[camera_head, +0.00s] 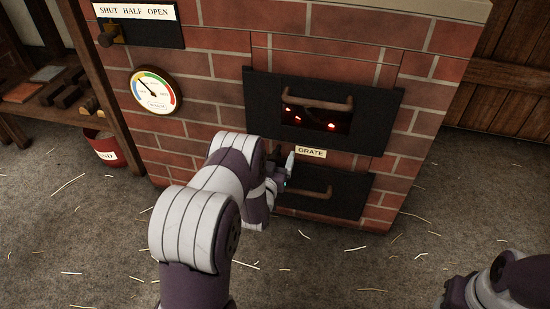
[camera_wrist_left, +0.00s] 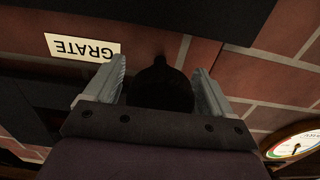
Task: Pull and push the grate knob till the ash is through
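The grate knob (camera_wrist_left: 160,88) is dark and rounded, and it narrows toward the brick wall. In the head view my left gripper (camera_head: 284,172) is at the wall just left of the GRATE label (camera_head: 311,153), and my arm and hand mostly hide the knob. Red embers (camera_head: 310,119) glow in the opening of the upper black door (camera_head: 375,109). Whether they are ash or coals is unclear. My right gripper shows only partly at the lower right edge.
A lower black door (camera_head: 350,198) with a bar handle is right beside my left gripper. A round gauge (camera_head: 153,91) and a SHUT HALF OPEN plate (camera_head: 134,13) are on the brickwork. A red bucket (camera_head: 106,153) and a shelf are at left. The straw-strewn floor in front is clear.

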